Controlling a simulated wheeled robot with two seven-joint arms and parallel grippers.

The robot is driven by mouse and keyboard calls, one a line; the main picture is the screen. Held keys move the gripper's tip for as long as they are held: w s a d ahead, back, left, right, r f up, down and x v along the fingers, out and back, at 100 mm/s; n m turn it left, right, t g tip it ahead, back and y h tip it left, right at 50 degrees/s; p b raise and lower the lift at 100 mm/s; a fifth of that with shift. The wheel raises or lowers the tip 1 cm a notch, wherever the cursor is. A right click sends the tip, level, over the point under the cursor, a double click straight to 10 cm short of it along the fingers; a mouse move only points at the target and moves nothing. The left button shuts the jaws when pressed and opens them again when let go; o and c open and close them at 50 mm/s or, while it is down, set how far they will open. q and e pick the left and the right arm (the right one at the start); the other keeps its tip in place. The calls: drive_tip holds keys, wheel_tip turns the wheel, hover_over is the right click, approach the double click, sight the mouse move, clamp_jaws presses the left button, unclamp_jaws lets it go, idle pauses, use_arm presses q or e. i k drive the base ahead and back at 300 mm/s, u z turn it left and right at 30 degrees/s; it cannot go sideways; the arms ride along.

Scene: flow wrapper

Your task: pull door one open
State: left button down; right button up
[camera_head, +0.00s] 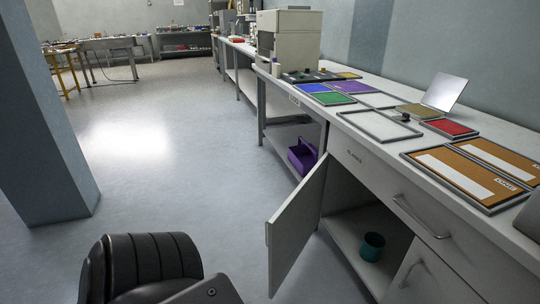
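A white cabinet door (297,225) under the long workbench stands swung open, sticking out into the aisle. Its free edge points toward me, and a small fitting shows near the top of that edge. The cabinet (345,232) behind it is open to view, with a teal cup (372,247) on its floor. A second door (412,272) with a bar handle, to the right, looks shut. I cannot read a number on either door. Neither of my grippers is in view.
A closed drawer (385,190) with a long handle sits above the opening. The bench top (300,103) carries colored trays, framed panels and a beige machine (289,37). A purple caddy (302,156) sits on a lower shelf. A pillar (45,120) stands left; the floor (185,165) between is clear.

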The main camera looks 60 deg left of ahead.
sight(290, 228)
drive_tip(key=u, duration=0.3)
drive_tip(key=i, duration=0.35)
drive_tip(key=u, duration=1.1)
